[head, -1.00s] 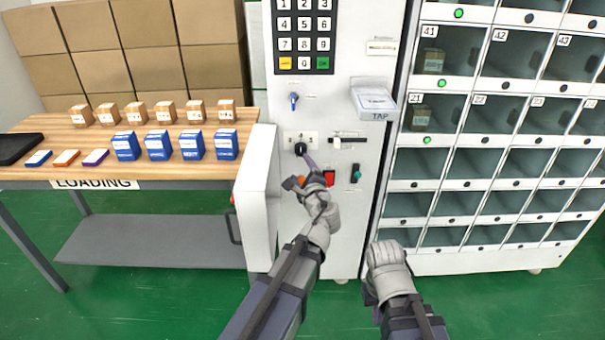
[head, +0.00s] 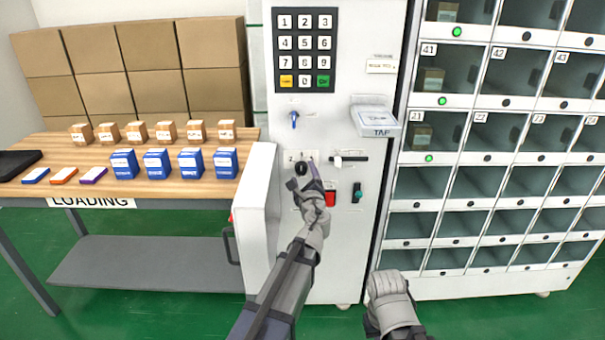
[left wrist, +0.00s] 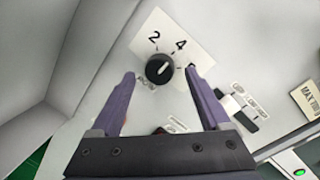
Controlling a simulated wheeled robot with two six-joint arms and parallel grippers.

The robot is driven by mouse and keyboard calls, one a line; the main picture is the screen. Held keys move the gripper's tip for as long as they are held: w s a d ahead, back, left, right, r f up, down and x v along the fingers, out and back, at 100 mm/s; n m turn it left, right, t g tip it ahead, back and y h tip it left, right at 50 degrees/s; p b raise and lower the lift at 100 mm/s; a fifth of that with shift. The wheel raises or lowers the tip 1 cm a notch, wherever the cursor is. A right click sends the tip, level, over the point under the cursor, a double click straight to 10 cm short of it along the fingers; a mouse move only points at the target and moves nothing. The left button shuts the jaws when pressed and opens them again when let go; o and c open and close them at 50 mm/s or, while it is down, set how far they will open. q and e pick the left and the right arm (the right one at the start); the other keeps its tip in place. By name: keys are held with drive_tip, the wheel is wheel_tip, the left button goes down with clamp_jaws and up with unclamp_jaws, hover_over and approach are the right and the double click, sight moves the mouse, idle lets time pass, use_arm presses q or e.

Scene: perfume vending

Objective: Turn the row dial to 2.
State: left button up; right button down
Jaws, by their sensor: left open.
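The row dial (head: 301,168) is a round black knob on a white plate on the machine's front panel. In the left wrist view the dial (left wrist: 159,69) has a short white mark on its right part. The numbers 2 and 4 show above it; a further mark at the right is partly hidden by a finger. My left gripper (head: 303,176) is open, with its fingers on either side of the dial. In the left wrist view the gripper (left wrist: 159,74) shows gaps between both fingers and the knob. My right gripper's jaws do not show, only a grey arm part.
A slider (head: 350,158), a red button (head: 330,198) and a green switch (head: 357,192) are close by. A blue knob (head: 294,119) and a keypad (head: 305,50) are above. A white open door (head: 258,215) stands left of my forearm. A card reader (head: 374,117) juts out at right.

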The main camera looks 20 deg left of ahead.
use_arm(q)
drive_tip(key=shift+x, duration=0.9)
drive_tip(key=shift+c, duration=0.2)
clamp_jaws()
drive_tip(key=n+p, duration=0.1)
drive_tip(key=n, duration=0.3)
drive_tip(key=shift+r+n+g, duration=0.15)
drive_tip(key=shift+n+g, duration=0.15)
drive_tip(key=shift+s+a+n+h+p, duration=0.1)
drive_tip(key=shift+n+h+p, duration=0.65)
drive_tip(key=shift+n, duration=1.55)
